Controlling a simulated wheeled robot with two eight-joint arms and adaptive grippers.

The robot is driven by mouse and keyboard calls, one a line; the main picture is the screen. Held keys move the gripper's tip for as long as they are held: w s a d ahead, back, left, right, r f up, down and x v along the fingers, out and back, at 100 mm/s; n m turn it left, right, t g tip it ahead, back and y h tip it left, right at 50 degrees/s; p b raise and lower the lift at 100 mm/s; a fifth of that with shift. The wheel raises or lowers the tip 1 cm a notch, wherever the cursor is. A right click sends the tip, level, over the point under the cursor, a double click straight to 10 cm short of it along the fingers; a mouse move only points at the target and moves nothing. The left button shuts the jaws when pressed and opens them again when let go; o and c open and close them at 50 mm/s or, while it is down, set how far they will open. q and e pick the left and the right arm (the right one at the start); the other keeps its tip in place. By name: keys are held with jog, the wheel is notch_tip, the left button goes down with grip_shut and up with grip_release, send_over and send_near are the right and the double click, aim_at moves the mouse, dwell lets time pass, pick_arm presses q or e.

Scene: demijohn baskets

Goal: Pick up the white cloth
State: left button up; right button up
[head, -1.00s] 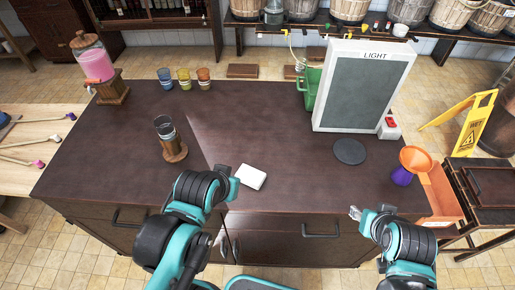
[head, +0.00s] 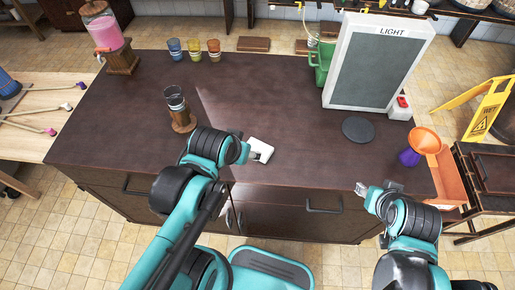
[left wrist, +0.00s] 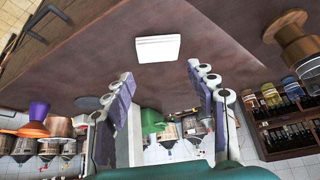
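The white cloth (head: 263,147) is a small, flat, folded square on the dark brown counter (head: 270,100), close to its front edge. It also shows whole in the left wrist view (left wrist: 158,48), ahead of the fingertips and between their lines. My left gripper (head: 254,155) is at the near left side of the cloth and covers a little of it in the head view. In the left wrist view its two fingers (left wrist: 165,80) are wide apart with nothing between them. My right gripper (head: 378,188) is at the counter's front right edge, fingertips apart and empty, away from the cloth.
A glass on a wooden stand (head: 179,110) stands left of my left arm. A light box (head: 375,62), a dark round disc (head: 358,130) and an orange funnel (head: 424,140) are to the right. Coloured cups (head: 194,49) stand at the back. The counter's middle is clear.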

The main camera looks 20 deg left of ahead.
aim_at(258, 149)
pick_arm(q)
jog(key=o, duration=0.7)
jog(key=w+g+p, duration=0.1)
jog(key=w, duration=0.1)
jog(key=w+m+g+p, duration=0.1)
jog(key=w, duration=0.2)
jog(key=shift+d+g, duration=0.2)
jog(key=shift+g, duration=0.2)
jog(key=w+f+g+p, duration=0.1)
jog(key=w+f, duration=0.1)
jog(key=w+f+m+g+p, duration=0.1)
jog(key=f+g, duration=0.1)
jog(key=shift+w+d, duration=0.15)
jog(key=shift+w, duration=0.2)
jog(key=shift+w+f+g, duration=0.2)
jog(key=shift+f+g, duration=0.1)
jog(key=shift+f, duration=0.35)
jog(key=f, duration=0.2)
jog(key=f+b, duration=0.1)
jog(key=f, duration=0.1)
jog(key=f+b, duration=0.1)
jog(key=f, duration=0.1)
jog(key=shift+s+a+f, duration=0.25)
jog(key=shift+f, duration=0.6)
